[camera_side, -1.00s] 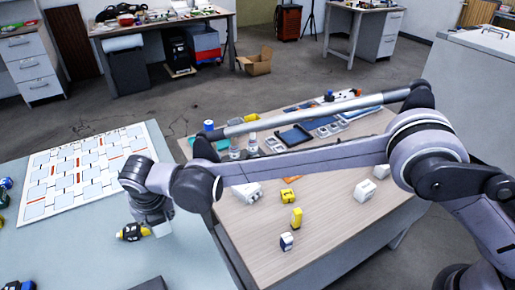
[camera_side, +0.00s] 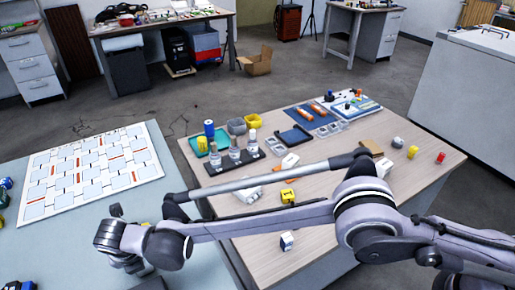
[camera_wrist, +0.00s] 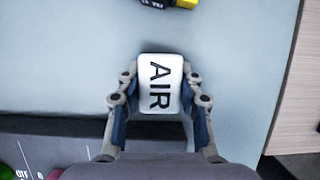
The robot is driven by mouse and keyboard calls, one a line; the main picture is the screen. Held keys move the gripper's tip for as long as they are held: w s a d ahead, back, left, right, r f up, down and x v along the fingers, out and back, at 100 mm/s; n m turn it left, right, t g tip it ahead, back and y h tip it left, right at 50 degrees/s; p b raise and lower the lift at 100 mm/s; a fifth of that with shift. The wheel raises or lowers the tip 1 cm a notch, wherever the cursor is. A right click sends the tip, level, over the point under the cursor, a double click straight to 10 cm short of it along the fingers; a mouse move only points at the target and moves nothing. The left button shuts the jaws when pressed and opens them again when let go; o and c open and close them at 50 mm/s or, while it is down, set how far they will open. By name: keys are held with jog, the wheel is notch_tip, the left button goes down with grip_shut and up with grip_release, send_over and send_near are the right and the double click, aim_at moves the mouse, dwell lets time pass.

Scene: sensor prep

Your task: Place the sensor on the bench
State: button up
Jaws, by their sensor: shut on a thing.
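A white block-shaped sensor marked "AIR" (camera_wrist: 160,70) sits between the fingers of my gripper (camera_wrist: 159,92) in the wrist view. Both fingers press its sides, so my gripper is shut on it. Pale blue-grey bench top (camera_wrist: 60,60) lies beneath it in that view; I cannot tell the height between them. In the side view my gripper (camera_side: 128,265) is low over the front of the blue-grey bench (camera_side: 60,245), and my arm hides the sensor there.
A dark panel (camera_wrist: 50,128) lies close below the gripper in the wrist view. A black-and-yellow device (camera_wrist: 180,3) is above. A white marked board (camera_side: 90,170) covers the bench's back. The wooden table (camera_side: 330,230) at right holds bottles, trays and blocks.

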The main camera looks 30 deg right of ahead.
jog(key=shift+f, duration=0.1)
jog(key=o, duration=1.2)
